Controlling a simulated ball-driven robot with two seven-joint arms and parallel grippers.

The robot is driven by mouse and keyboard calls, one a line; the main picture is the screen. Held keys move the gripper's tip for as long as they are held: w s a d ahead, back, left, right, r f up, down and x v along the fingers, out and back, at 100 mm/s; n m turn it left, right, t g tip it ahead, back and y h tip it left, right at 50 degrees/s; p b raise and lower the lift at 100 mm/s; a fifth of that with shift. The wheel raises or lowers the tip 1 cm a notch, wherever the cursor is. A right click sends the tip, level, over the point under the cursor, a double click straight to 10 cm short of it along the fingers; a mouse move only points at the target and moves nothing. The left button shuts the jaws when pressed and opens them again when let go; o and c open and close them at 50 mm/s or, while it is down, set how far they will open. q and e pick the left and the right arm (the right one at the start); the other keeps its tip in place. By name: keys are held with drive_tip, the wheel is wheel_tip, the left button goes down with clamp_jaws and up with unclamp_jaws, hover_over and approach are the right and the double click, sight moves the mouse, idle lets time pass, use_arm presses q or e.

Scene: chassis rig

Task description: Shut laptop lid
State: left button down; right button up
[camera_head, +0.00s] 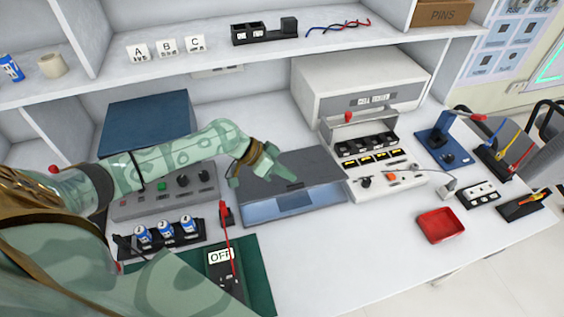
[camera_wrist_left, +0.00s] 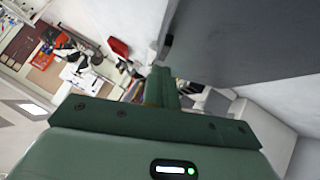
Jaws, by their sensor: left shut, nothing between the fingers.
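The laptop (camera_head: 312,165) lies on the white bench in the middle of the head view. Its grey lid is tilted low over the base, and a bluish strip of the base (camera_head: 290,206) shows along the front. My left gripper (camera_head: 266,163) is at the lid's left part, shut and empty. Whether it touches the lid I cannot tell. In the left wrist view the shut fingers (camera_wrist_left: 160,88) point away beside a large dark grey panel (camera_wrist_left: 250,40), which looks like the lid. My right gripper is not in view.
A grey instrument with knobs (camera_head: 165,198) and a battery holder (camera_head: 165,236) stand left of the laptop. A white module rig (camera_head: 385,182) is close on its right, with a red tray (camera_head: 441,225) beyond.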

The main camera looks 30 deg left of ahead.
use_arm(q)
drive_tip(key=shift+f, duration=0.25)
